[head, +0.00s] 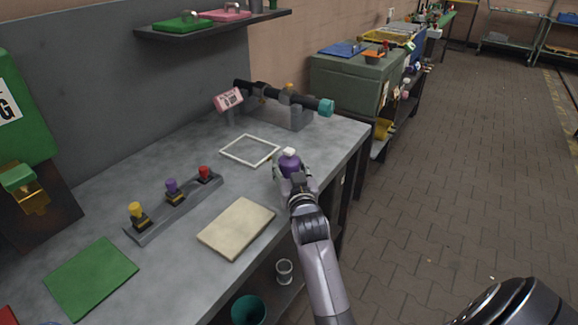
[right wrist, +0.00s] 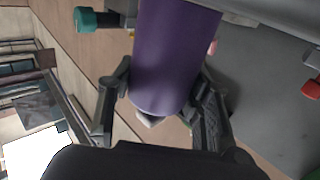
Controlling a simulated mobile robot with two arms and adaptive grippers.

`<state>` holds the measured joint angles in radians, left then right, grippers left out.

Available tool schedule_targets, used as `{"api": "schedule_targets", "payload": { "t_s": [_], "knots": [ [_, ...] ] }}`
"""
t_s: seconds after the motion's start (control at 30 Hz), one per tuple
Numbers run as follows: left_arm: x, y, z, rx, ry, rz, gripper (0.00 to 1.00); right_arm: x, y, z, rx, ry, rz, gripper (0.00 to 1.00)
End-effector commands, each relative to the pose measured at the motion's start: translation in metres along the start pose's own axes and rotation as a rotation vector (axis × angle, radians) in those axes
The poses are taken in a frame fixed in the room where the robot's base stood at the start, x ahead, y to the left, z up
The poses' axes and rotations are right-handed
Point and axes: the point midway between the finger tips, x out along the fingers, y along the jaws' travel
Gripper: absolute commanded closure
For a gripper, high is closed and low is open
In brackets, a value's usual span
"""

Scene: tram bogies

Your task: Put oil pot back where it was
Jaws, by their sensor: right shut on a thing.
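The purple oil pot (head: 290,163) with a white top is in my right gripper (head: 291,177), at the right edge of the grey workbench. In the right wrist view the purple body (right wrist: 172,55) fills the space between the two fingers (right wrist: 165,110), which press on its sides. A white square frame (head: 249,150) lies flat on the bench just left of the pot. I cannot tell whether the pot touches the bench. My left gripper is not in view.
A beige board (head: 237,228) lies in front of the pot. A rack with yellow, purple and red topped pieces (head: 175,208) and a green mat (head: 91,277) are to the left. A black bar with a teal end (head: 326,107) stands behind.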

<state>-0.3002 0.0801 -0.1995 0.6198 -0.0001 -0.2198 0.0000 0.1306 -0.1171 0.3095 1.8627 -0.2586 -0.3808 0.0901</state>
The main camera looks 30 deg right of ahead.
Motion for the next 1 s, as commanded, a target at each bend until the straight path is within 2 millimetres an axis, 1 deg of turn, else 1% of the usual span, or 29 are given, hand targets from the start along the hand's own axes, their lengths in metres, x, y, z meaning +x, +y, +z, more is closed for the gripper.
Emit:
{"api": "schedule_targets", "payload": {
  "t_s": [0.23,0.37,0.4,0.67,1.0],
  "knots": [
    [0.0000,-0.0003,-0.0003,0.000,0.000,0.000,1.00,0.0000,-0.0001,-0.0001,0.000,0.003,0.000,0.88],
    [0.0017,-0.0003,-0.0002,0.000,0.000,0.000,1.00,0.0000,-0.0001,0.0036,0.000,0.002,0.000,0.88],
    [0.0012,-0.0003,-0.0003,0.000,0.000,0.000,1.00,0.0000,-0.0001,0.0035,0.000,0.001,0.000,0.53],
    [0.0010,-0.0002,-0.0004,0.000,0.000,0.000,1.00,0.0000,-0.0001,0.0034,0.000,0.001,0.000,0.35],
    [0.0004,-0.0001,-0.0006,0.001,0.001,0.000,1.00,0.0000,-0.0001,0.0020,0.000,0.001,0.000,0.35]
  ]
}}
